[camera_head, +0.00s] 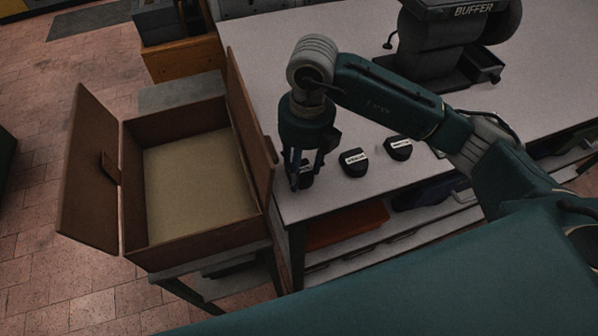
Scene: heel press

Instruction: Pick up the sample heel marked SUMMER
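Several dark heels with white labels stand in a row along the near edge of the white table (350,100). The right one (398,148) and the middle one (354,162) are clear of the gripper. Their label text is too small to read surely. The left heel (307,174) is partly hidden by my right gripper (304,178), which points down at it. The fingers are spread around or beside this heel, and contact cannot be told. Its label is mostly hidden, so I cannot tell which heel is marked SUMMER. My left gripper is out of view.
An open brown box (128,200) with a pale bottom stands left of the table, its raised wall close to my gripper. A dark machine marked BUFFER (440,45) stands at the back right. An orange-red bin (345,226) is under the table.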

